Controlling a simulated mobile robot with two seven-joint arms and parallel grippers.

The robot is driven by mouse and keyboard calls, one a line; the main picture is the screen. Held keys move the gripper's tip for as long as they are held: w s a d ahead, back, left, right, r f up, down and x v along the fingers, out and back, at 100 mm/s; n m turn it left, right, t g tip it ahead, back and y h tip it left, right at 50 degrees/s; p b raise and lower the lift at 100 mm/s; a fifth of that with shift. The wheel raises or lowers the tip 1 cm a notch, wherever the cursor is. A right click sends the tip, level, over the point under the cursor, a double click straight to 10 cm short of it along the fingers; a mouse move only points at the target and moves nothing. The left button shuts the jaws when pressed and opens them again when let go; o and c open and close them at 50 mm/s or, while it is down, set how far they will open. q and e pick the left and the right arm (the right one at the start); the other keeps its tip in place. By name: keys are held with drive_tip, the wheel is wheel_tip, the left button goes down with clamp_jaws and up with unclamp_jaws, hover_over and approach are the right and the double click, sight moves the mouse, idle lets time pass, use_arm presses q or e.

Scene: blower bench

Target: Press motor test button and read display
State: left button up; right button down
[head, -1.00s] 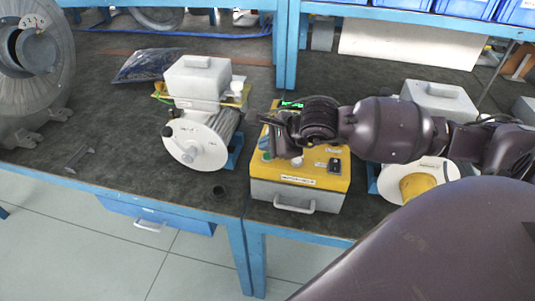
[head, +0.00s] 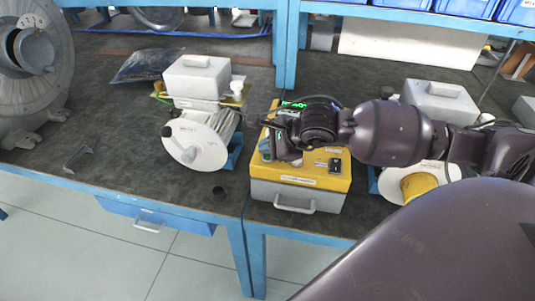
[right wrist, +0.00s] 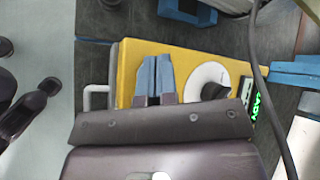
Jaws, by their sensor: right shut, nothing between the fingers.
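The motor tester is a grey box with a yellow top (head: 330,178) and a grey front handle, at the bench's front edge. My right gripper (head: 288,158) is over the left part of its top, pointing down. In the right wrist view, its blue fingertips (right wrist: 153,78) are closed together over the yellow panel (right wrist: 190,58), with nothing held. A white round dial (right wrist: 208,80) is beside them. The green-lit display (right wrist: 257,106) seems to read "READY", partly cut off by a cable. It also shows in the head view (head: 292,104). I cannot see the motor test button or tell whether the fingertips touch the panel.
A motor with a white disc (head: 194,145) and grey box stands left of the tester. A similar unit with a white disc (head: 425,178) is on the right, behind my arm. A large grey blower housing (head: 35,60) is far left. The bench (head: 120,160) between is mostly clear.

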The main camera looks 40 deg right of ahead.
sight(267, 156)
use_arm(q)
drive_tip(key=shift+s+f, duration=0.1)
drive_tip(key=shift+f, duration=0.15)
use_arm(e)
drive_tip(key=shift+f, duration=0.4)
use_arm(q)
drive_tip(key=shift+r, duration=0.1)
use_arm(e)
drive_tip(key=shift+r, duration=0.1)
idle(0.3)
use_arm(q)
drive_tip(key=shift+w+r+p, duration=0.25)
drive_tip(key=shift+r+p, duration=0.05)
drive_tip(key=shift+r, duration=0.3)
use_arm(e)
drive_tip(key=shift+r, duration=0.7)
use_arm(q)
drive_tip(key=shift+r, duration=0.1)
use_arm(e)
drive_tip(key=shift+r, duration=0.15)
drive_tip(key=shift+r+p, duration=1.3)
drive_tip(key=shift+r, duration=1.15)
use_arm(q)
drive_tip(key=r, duration=0.1)
drive_tip(key=w+r, duration=0.1)
drive_tip(key=r, duration=0.1)
drive_tip(key=shift+r+t, duration=0.3)
use_arm(e)
drive_tip(key=shift+f, duration=0.1)
